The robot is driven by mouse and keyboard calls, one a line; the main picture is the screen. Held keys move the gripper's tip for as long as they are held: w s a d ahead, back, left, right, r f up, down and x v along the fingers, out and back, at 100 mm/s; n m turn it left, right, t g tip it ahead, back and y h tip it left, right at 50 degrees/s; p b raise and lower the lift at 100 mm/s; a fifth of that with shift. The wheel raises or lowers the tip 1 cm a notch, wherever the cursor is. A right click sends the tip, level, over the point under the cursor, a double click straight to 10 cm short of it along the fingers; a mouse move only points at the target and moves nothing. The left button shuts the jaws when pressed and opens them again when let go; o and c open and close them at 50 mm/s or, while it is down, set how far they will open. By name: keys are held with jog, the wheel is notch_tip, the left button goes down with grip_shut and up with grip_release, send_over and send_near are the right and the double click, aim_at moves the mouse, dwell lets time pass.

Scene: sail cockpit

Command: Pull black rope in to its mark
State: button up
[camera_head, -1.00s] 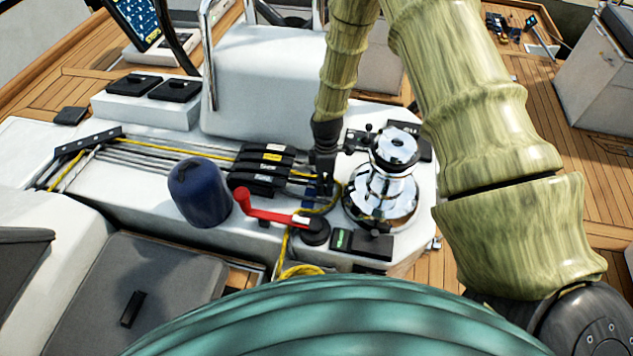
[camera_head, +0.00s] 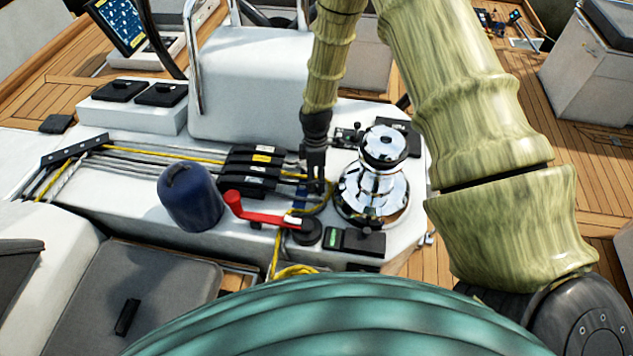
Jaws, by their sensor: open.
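Several lines run from a black deck organizer (camera_head: 75,150) at the left to a bank of black rope clutches (camera_head: 252,172). A yellow rope (camera_head: 165,153) stands out among the grey and white lines. I cannot pick out the black rope or its mark with certainty. A chrome winch (camera_head: 376,178) stands right of the clutches. My gripper (camera_head: 315,184) points down between clutches and winch, close to the yellow rope there. It is open; whether it touches a rope is too small to tell.
A red-handled lever (camera_head: 262,213) lies in front of my gripper. A dark blue cylinder (camera_head: 190,197) stands left of it. Yellow rope (camera_head: 296,271) hangs in a coil at the front edge. A white upright housing (camera_head: 245,95) rises behind the clutches.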

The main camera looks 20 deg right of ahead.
notch_tip(320, 180, up, 10)
jog(key=w, duration=0.1)
jog(key=shift+w+d+f, duration=0.15)
jog(key=shift+w+d, duration=0.2)
jog(key=shift+d, duration=0.1)
dwell(0.3)
